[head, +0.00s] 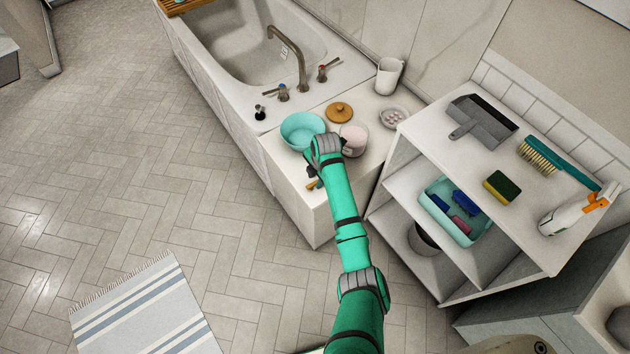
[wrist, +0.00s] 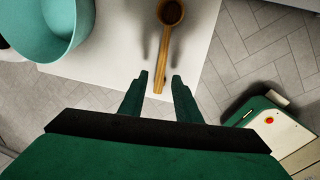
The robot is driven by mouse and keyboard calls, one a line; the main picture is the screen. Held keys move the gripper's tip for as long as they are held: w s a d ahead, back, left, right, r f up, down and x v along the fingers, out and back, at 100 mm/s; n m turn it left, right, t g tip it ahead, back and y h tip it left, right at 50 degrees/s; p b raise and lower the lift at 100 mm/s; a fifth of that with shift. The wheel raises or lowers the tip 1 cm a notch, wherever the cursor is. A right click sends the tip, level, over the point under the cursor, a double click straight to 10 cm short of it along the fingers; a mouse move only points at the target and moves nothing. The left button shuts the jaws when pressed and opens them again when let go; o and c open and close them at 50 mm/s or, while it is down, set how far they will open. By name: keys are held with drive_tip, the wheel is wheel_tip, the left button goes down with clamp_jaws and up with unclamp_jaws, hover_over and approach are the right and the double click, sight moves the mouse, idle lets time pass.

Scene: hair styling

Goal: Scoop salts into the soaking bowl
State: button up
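The soaking bowl (head: 301,129) is a round turquoise bowl on the white counter; its side fills the upper left of the wrist view (wrist: 45,40). A jar of pale pink salts (head: 354,139) stands to its right, partly behind my arm. A wooden scoop (wrist: 166,35) lies on the counter, its handle pointing toward my gripper (wrist: 159,77). My gripper is open, with one finger on each side of the handle's end as seen from the wrist; contact is not visible. In the head view, my wrist hides most of the scoop.
A round wooden lid (head: 340,112), a white pitcher (head: 389,77) and a small dish (head: 394,117) stand farther back on the counter. A bathtub (head: 262,60) adjoins it. A shelf unit (head: 425,135) with cleaning items is at the right. The tiled floor at left is open.

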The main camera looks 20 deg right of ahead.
wheel_tip(320, 180, up, 9)
drive_tip(key=s, duration=0.1)
drive_tip(key=shift+s+d, duration=0.3)
drive_tip(key=shift+s, duration=0.1)
drive_tip(key=s+a+f+m+t+y, duration=0.1)
drive_tip(key=s+a+f+m+t, duration=0.2)
drive_tip(key=a, duration=0.5)
drive_tip(key=s+a+f+m+t, duration=0.1)
drive_tip(key=s+a+m+t, duration=0.15)
drive_tip(key=a+m, duration=0.4)
drive_tip(key=s+a+f+m+t+y, duration=0.1)
drive_tip(key=s+a+f+m+t, duration=0.2)
drive_tip(key=a, duration=0.7)
drive_tip(key=s+d+r+m+t+h, duration=0.1)
drive_tip(key=s+r+m, duration=0.2)
drive_tip(key=s, duration=0.6)
drive_tip(key=s+d+r+m+t+h, duration=0.1)
drive_tip(key=s+r+m, duration=0.15)
drive_tip(key=s, duration=0.75)
drive_tip(key=s+d+r+m+t, duration=0.1)
drive_tip(key=s+d+r+m, duration=0.1)
drive_tip(key=s+r, duration=0.4)
drive_tip(key=s+d+r+m+t, duration=0.2)
drive_tip(key=s+d+r, duration=0.2)
drive_tip(key=s+r, duration=0.3)
drive_tip(key=shift+s+r+h, duration=0.3)
drive_tip(key=shift+r+h, duration=0.1)
drive_tip(key=shift+r, duration=0.35)
